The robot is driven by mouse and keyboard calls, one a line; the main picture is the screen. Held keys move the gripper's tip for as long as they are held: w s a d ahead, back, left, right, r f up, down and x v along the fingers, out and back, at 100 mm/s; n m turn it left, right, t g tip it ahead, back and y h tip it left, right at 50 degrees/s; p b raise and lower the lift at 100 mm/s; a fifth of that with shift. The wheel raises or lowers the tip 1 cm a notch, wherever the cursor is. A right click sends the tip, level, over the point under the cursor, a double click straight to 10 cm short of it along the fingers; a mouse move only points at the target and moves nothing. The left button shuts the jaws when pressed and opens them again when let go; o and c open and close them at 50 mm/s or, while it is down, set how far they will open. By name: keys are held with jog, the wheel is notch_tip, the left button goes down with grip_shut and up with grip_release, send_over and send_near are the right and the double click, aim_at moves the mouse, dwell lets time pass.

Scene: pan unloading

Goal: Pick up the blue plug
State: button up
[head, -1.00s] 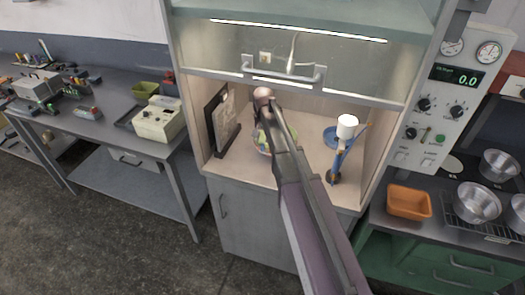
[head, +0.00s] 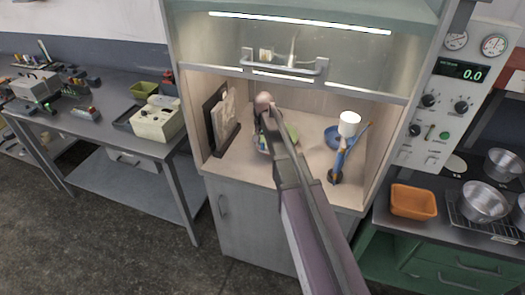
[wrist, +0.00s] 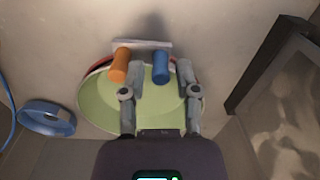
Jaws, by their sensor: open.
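In the wrist view the blue plug (wrist: 161,67) shows as a short blue cylinder over the light green inside of a round pan (wrist: 101,110). My gripper (wrist: 160,76) is open, with one finger on each side of the blue plug in the picture. A gap shows between the plug and each finger; I cannot tell the height difference. An orange plug (wrist: 119,66) is just left of the left finger. In the head view the pan (head: 292,134) is mostly hidden behind my arm, and the plugs and my fingers cannot be made out.
A pale bar (wrist: 140,44) lies at the pan's far edge. A blue round dish (wrist: 46,118) is to the left. A dark frame (wrist: 270,62) stands to the right. In the head view, a blue stand with a white top (head: 349,124) is right of my arm, under the hood sash (head: 285,77).

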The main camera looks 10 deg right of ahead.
jog(key=shift+f+b, duration=0.5)
jog(key=shift+f, duration=0.35)
jog(key=c, duration=0.5)
